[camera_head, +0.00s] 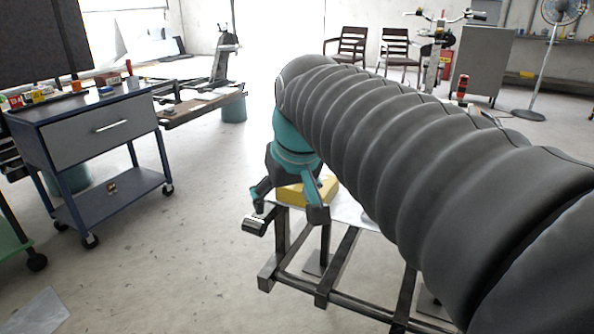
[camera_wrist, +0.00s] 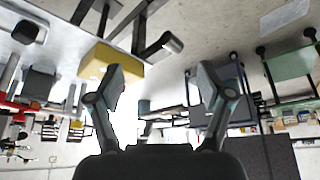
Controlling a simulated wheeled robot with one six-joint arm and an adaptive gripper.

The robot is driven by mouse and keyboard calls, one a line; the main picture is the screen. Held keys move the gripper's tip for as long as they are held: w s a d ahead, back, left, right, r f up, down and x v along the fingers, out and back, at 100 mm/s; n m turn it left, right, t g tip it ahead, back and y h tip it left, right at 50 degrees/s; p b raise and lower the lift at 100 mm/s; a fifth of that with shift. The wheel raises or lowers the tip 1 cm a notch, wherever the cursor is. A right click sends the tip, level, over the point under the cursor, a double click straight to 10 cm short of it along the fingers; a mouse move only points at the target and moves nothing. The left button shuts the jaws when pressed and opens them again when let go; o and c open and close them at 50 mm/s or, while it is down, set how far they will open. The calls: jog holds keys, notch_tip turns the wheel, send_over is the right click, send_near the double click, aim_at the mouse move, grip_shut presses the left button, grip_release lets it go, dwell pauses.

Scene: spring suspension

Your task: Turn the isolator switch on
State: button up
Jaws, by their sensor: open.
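A yellow box (camera_head: 305,191) sits on the light top of a dark metal frame, partly hidden behind my gripper. It also shows in the wrist view (camera_wrist: 108,63), at upper left close to the left finger. I cannot tell whether it is the isolator switch; no knob or lever shows clearly on it. My gripper (camera_head: 288,210) is open, its two fingers spread, with the box behind them in the head view. In the wrist view my gripper (camera_wrist: 163,77) has nothing between its fingers. I cannot tell whether a finger touches the box.
A blue cart (camera_head: 95,130) stands at the left. Chairs (camera_head: 396,50) and a fan (camera_head: 555,30) are at the back. The floor between cart and frame is largely clear.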

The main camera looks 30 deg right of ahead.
jog(key=w+d+r+b, duration=0.4)
jog(key=w+d+r, duration=0.3)
jog(key=w+d, duration=0.5)
jog(key=shift+m+g, duration=0.4)
jog(key=b+x, duration=0.1)
jog(key=x, duration=0.3)
jog(key=b+x, duration=0.1)
jog(key=x, duration=0.4)
jog(key=b+x, duration=0.1)
jog(key=x, duration=0.3)
jog(key=shift+w+d+f+b, duration=0.2)
jog(key=shift+w+b, duration=0.15)
jog(key=c, duration=1.2)
